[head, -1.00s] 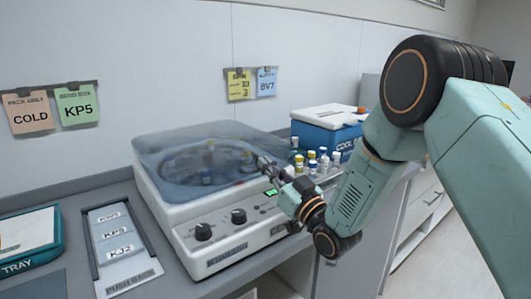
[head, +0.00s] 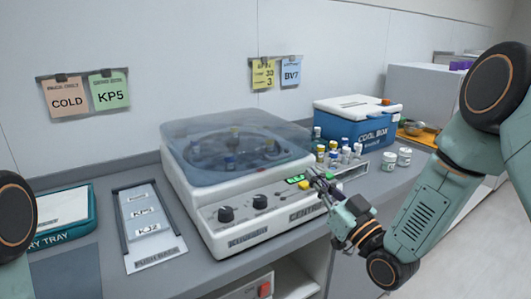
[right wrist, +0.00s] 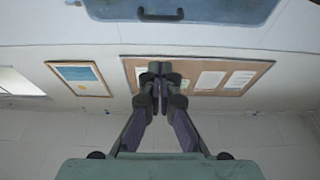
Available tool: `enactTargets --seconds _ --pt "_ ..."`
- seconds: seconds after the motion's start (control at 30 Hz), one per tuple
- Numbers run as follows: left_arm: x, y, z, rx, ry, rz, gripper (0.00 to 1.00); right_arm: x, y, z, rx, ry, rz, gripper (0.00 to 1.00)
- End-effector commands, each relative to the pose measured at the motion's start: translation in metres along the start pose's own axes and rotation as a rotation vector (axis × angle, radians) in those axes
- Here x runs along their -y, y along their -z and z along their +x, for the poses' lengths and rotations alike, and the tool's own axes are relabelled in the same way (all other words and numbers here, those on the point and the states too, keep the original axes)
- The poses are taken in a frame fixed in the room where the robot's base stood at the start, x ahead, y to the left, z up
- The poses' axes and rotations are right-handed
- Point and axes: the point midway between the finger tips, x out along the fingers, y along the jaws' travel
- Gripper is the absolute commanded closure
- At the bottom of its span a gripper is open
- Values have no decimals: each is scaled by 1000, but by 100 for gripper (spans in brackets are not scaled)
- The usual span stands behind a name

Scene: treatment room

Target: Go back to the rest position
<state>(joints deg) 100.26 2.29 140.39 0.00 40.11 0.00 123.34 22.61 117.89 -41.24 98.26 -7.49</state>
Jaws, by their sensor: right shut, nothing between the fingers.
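My right gripper (head: 324,181) is in front of the right front corner of the centrifuge (head: 262,215), close to its green-lit display. I cannot tell whether it touches the casing. In the right wrist view the fingers (right wrist: 160,72) are together with nothing between them. The centrifuge's clear bluish lid (head: 215,130) is down, and several capped tubes show through it. On the left edge of the head view only a dark round joint of my left arm shows; my left gripper is out of the picture.
A labelled panel (head: 125,216) and a teal tray (head: 92,222) lie left. Open floor (head: 460,255) shows at the lower right.

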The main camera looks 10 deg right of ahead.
Motion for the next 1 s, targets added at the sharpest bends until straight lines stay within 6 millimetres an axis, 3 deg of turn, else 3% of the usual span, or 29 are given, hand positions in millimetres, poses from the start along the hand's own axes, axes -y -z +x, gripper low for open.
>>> enactTargets --seconds 0.13,0.27,0.4,0.6,0.77,0.9,1.0 --pt "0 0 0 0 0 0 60 -2 -19 -2 88 -17 18 100" --pt "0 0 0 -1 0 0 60 -3 -74 -28 353 -98 78 100" --pt "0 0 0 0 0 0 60 13 -144 -90 693 -181 156 100" --pt "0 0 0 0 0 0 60 49 -207 -200 1117 -275 242 100" --pt "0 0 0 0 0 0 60 82 -227 -298 1435 -341 288 100" --pt "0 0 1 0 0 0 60 108 -226 -377 1673 -386 303 100" --pt "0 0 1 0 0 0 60 123 -220 -419 1788 -392 291 100"
